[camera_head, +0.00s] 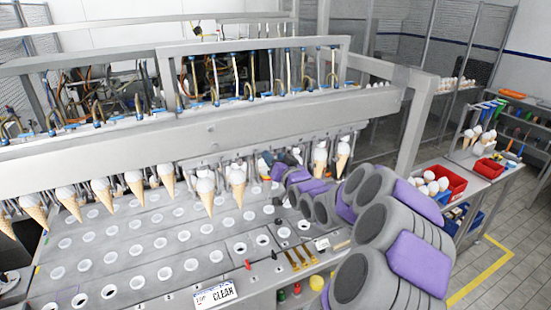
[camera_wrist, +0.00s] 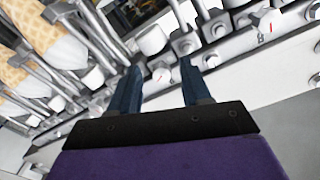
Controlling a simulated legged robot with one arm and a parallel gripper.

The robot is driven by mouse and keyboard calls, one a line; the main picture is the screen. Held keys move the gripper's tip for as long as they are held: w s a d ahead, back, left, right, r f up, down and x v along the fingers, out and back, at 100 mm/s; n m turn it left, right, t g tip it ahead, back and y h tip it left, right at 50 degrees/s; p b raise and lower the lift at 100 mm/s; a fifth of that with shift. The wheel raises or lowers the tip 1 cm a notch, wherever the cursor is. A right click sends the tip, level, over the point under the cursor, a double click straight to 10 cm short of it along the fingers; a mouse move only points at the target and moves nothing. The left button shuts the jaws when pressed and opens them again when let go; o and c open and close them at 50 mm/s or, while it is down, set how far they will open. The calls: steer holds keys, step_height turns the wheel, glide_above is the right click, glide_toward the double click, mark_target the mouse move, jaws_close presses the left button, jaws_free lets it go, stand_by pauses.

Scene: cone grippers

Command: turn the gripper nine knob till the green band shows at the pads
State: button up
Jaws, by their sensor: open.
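In the wrist view my gripper (camera_wrist: 159,66) is open, with its two dark blue fingers apart and nothing held. A small white round knob (camera_wrist: 161,77) with a red mark shows between and beyond the fingers. A second white knob (camera_wrist: 266,20) with a red pointer is at the upper right, with a small dark mark below it. I cannot tell which knob is number nine, and I see no green band. In the head view my gripper (camera_head: 270,165) is at the row of cone grippers, partly hidden by my arm. Cones (camera_head: 236,183) hang to its left, and others (camera_head: 342,158) to its right.
A holed metal deck (camera_head: 130,250) lies below the cones. A grey beam (camera_head: 200,135) runs above them. A small front panel has brass levers (camera_head: 300,260) and a CLEAR sign (camera_head: 215,294). A red bin (camera_head: 436,183) stands on the right table.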

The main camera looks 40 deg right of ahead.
jaws_close()
stand_by(0.4)
steer(key=shift+n+b, duration=1.8)
steer(key=shift+b, duration=0.65)
jaws_free()
steer(key=shift+d, duration=0.1)
